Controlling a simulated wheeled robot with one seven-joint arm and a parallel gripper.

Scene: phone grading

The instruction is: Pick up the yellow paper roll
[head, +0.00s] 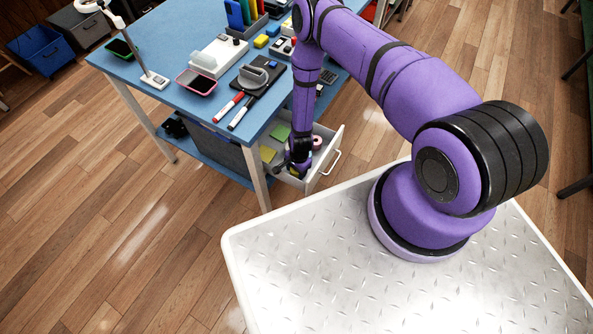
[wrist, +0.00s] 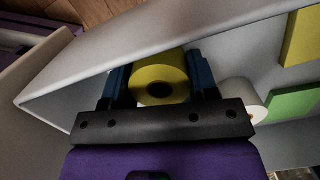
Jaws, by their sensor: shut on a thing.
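The yellow paper roll (wrist: 160,72) sits between the two blue fingers of my gripper (wrist: 160,88) in the wrist view, with its dark core hole facing the camera. My gripper is shut on it, inside the open white drawer (wrist: 70,88). In the head view my gripper (head: 299,165) reaches down into the drawer (head: 325,166), and a bit of yellow (head: 294,173) shows beside it. Whether the roll touches the drawer floor cannot be told.
A white roll (wrist: 243,97) lies close beside the right finger. A green pad (wrist: 292,102) and a yellow pad (wrist: 302,38) lie further right. The drawer walls stand close around my gripper. The blue table (head: 150,101) above holds phones, markers and tools.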

